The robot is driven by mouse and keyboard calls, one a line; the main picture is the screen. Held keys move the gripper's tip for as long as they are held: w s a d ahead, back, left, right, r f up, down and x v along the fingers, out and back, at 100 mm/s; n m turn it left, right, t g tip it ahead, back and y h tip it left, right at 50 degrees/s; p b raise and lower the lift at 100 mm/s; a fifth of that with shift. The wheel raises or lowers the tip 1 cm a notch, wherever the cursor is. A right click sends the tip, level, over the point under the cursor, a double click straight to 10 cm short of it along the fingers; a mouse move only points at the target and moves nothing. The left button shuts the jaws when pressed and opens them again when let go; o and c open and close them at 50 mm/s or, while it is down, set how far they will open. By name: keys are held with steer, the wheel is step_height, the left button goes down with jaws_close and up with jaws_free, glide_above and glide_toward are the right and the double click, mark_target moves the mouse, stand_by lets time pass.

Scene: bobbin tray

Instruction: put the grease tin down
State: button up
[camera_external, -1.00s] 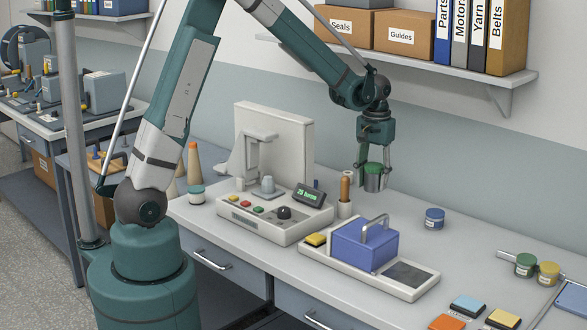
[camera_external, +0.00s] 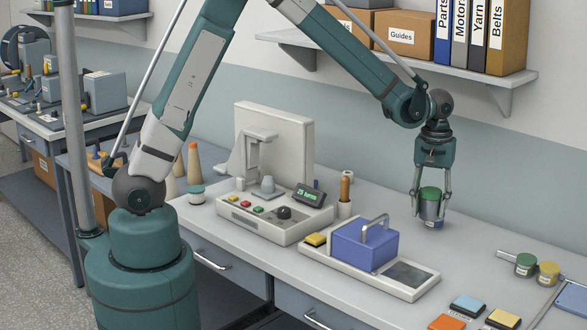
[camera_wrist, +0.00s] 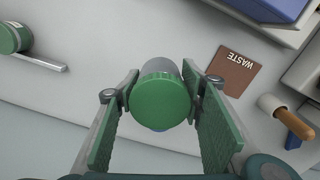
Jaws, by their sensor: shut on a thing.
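My gripper (camera_external: 431,203) is shut on the grease tin (camera_external: 430,210), a grey tin with a green lid, held upright over the right part of the bench. In the wrist view the tin's green lid (camera_wrist: 159,101) fills the gap between the two green finger pads of my gripper (camera_wrist: 160,88). A blue tin (camera_external: 435,226) stands on the bench below or just behind the held tin, which mostly hides it. A sliver of blue (camera_wrist: 160,129) shows past the lid in the wrist view. I cannot tell whether the two tins touch.
A brown WASTE patch (camera_wrist: 235,72) lies on the bench. A blue box (camera_external: 365,248) with a handle sits on a white tray (camera_external: 418,290). A wooden-handled tool (camera_external: 345,187) stands in a holder.

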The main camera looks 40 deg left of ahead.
glide_above(434, 256)
steer(key=shift+r+n, duration=0.15)
steer(key=shift+n, duration=0.15)
steer(key=shift+f, duration=3.15)
steer(key=shift+f, duration=0.1)
steer(key=shift+f, duration=1.75)
steer(key=shift+f, duration=0.1)
steer(key=o, duration=0.6)
steer(key=shift+f, duration=0.1)
steer(key=shift+c, duration=0.2)
steer(key=o, duration=0.5)
